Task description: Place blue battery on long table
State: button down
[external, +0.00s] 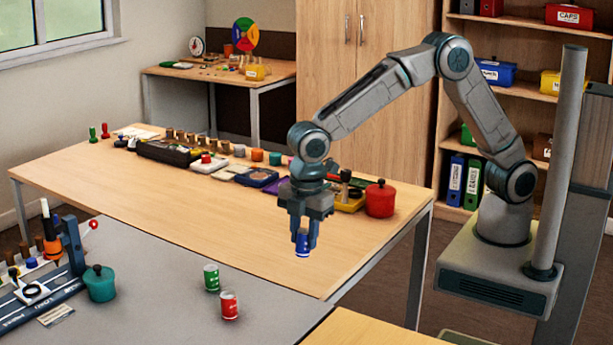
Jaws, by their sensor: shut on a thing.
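The blue battery (302,243) is a small blue cylinder, held upright between the fingers of my gripper (304,236). My gripper is shut on it and points down. In the picture, the battery shows in front of the wooden top of the long table (190,205), near its front right part. I cannot tell how high it is above the surface or whether it touches. The fingers hide part of the battery's sides.
A red pot (380,199) and a row of trays and small items line the long table's back edge. The long table's front and left are clear.

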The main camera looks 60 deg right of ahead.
jog(key=w+d+r+m+p, duration=0.2)
jog(key=w+d+m, duration=0.45)
jog(key=d, duration=0.55)
jog(key=w+d+r+m+p, duration=0.1)
jog(key=w+d+r+m, duration=0.3)
jog(key=w+d, duration=0.55)
jog(key=d+m+p, duration=0.2)
jog(key=d+m, duration=0.9)
jog(key=d, duration=1.1)
jog(key=w+d+f+n+g+b, duration=0.1)
jog(key=d+f+n, duration=0.25)
jog(key=d, duration=0.45)
jog(key=d+f+n+g+b, duration=0.15)
jog(key=d+f, duration=0.25)
jog(key=d, duration=0.4)
jog(key=shift+n+t, duration=0.25)
jog(key=shift+t, duration=0.2)
jog(key=shift+d+f+b, duration=0.15)
jog(key=shift+f+b, duration=1.85)
jog(key=shift+f, duration=1.15)
jog(key=shift+f, duration=0.4)
jog(key=c, duration=1)
grip_release()
jog(key=shift+r, duration=0.1)
notch_tip(320, 180, up, 14)
jog(key=w, duration=0.1)
